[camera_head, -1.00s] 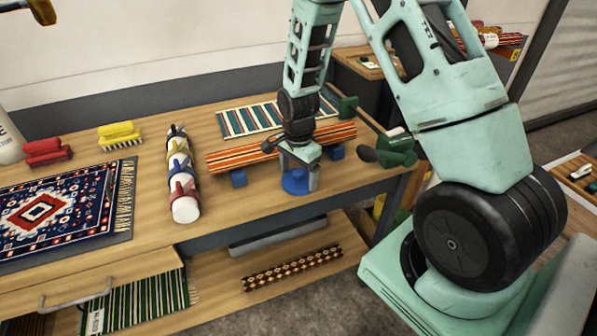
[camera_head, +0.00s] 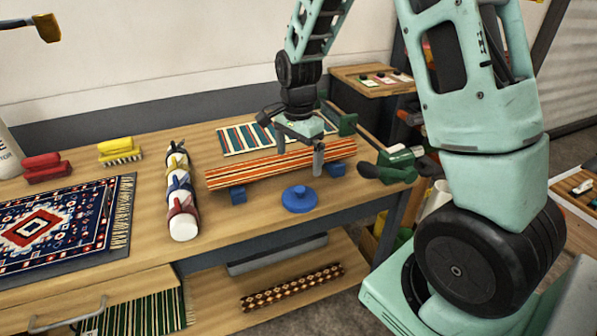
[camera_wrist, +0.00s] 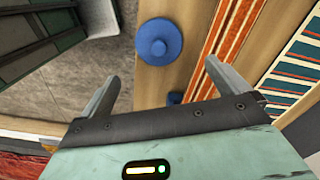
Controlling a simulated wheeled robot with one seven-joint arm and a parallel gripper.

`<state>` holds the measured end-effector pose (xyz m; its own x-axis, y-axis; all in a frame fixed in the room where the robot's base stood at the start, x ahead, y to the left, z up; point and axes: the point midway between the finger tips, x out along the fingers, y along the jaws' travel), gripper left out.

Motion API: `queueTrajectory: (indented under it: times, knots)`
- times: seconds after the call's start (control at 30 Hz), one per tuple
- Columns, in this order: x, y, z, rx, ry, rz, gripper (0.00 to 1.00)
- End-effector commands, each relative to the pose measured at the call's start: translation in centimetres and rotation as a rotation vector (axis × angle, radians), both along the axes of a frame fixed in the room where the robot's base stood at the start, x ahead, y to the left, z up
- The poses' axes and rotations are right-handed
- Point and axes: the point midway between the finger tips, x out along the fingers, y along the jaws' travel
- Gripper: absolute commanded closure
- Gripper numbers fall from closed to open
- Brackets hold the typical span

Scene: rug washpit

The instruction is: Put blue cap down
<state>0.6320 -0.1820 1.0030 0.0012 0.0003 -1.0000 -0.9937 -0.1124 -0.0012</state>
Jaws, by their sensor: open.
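The blue cap (camera_head: 299,198) is a round disc with a small knob on top. It lies flat on the wooden table near its front edge, in front of the orange striped rolled rug. It also shows in the wrist view (camera_wrist: 158,42), beyond the fingertips. My gripper (camera_head: 299,160) is open and empty, raised above the rolled rug and apart from the cap. In the wrist view my gripper (camera_wrist: 162,72) has its two fingers spread wide with nothing between them.
The striped rolled rug (camera_head: 280,165) rests on blue supports (camera_head: 238,195) behind the cap. A green clamp-like tool (camera_head: 395,165) sits at the right end.

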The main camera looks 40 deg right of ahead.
Motion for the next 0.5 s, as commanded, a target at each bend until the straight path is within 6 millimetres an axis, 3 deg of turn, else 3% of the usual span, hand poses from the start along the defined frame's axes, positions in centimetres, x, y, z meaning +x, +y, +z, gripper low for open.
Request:
queueTrajectory:
  times: [0.13,0.23,0.37,0.4,0.5]
  knots:
    - [-0.1,0.5,1.2,0.003,-0.002,0.023,0.0]
    - [-1.0,3.7,2.2,0.02,-0.007,0.175,0.0]
    - [-4.8,11.8,4.3,0.056,-0.027,0.627,0.0]
    - [-6.7,14.4,5.0,0.063,-0.034,0.802,0.0]
    - [-12.2,19.6,6.3,0.071,-0.05,1.237,0.0]
